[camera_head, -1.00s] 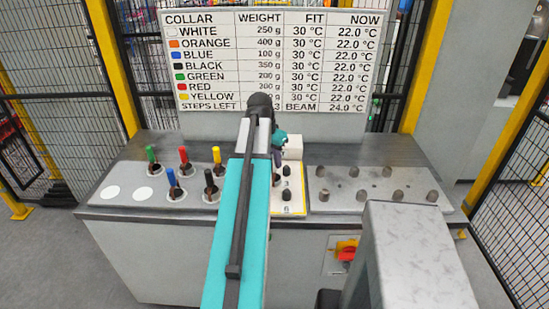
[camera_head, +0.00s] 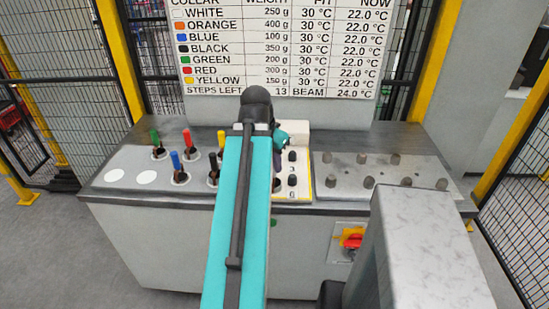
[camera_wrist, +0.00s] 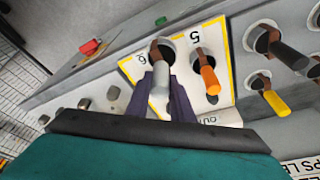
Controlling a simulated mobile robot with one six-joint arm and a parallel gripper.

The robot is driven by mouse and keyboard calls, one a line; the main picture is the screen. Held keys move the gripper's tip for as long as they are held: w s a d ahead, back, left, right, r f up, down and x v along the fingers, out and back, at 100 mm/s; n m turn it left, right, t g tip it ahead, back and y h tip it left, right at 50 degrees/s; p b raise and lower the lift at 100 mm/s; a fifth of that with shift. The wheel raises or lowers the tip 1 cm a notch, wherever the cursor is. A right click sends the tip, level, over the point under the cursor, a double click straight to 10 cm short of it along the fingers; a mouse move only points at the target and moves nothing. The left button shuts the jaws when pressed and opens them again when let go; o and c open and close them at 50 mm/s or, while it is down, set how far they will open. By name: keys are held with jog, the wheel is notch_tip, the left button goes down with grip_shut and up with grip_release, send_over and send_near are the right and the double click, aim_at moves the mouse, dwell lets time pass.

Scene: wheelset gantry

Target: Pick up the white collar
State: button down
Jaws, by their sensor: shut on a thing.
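In the wrist view the white collar (camera_wrist: 161,76) is a pale, grey-white sleeve on a brown stem. It leans out of a dark hole beside the number 6 on the white, yellow-edged plate (camera_wrist: 133,70). The two dark purple fingers of my gripper (camera_wrist: 166,92) are shut on it, one on each side.
An orange-handled piece (camera_wrist: 209,79) stands close beside, near the number 5. Black (camera_wrist: 290,57) and yellow (camera_wrist: 276,102) ones stand further right. Green, red and blue (camera_head: 175,160) ones stand left in the head view. Grey knobs (camera_head: 367,182) fill the right. A board (camera_head: 280,50) stands behind.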

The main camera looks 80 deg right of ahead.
jog(key=shift+a+r, duration=0.1)
jog(key=shift+a, duration=0.3)
jog(key=shift+r, duration=0.15)
dwell(0.4)
jog(key=shift+r+p, duration=2.1)
jog(key=shift+r, duration=0.25)
